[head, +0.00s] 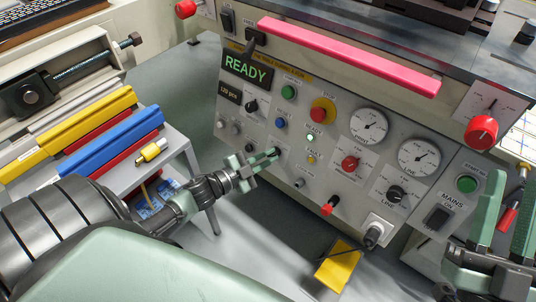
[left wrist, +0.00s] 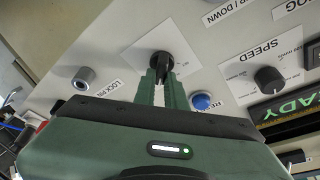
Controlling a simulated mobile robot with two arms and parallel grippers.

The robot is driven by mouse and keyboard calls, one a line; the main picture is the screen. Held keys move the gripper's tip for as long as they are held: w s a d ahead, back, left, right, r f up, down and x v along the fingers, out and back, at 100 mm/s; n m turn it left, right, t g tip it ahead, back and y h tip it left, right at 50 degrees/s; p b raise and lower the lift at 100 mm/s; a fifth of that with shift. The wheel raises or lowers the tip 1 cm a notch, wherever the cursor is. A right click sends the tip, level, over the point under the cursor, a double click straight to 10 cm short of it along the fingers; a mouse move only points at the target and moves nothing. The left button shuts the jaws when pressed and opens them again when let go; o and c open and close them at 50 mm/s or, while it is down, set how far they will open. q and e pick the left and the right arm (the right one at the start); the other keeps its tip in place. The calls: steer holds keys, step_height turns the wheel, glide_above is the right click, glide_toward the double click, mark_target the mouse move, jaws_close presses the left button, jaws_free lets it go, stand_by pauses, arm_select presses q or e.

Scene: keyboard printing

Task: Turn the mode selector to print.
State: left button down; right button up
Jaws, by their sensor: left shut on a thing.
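My left gripper (head: 270,155) reaches from the left to the grey control panel (head: 220,140). Its two green fingers are shut on a small black knob, which I take to be the mode selector (left wrist: 162,60). In the left wrist view the fingers (left wrist: 162,78) close on either side of this knob, on a pale label plate. The fingers hide part of the plate, and I cannot read which setting the knob points to. My right gripper (head: 503,200) is at the lower right, open and apart from the panel.
A blue button (head: 281,122), speed knob (head: 251,106) and lock pin (head: 300,183) are close around the left gripper. A READY display (head: 247,69) is lit green. A red stop button (head: 323,110) and dials are to the right. Coloured bars (head: 125,135) lie at the left.

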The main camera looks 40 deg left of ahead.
arm_select(q)
steer(key=c, duration=1.5)
jaws_free()
steer(key=shift+o, duration=0.2)
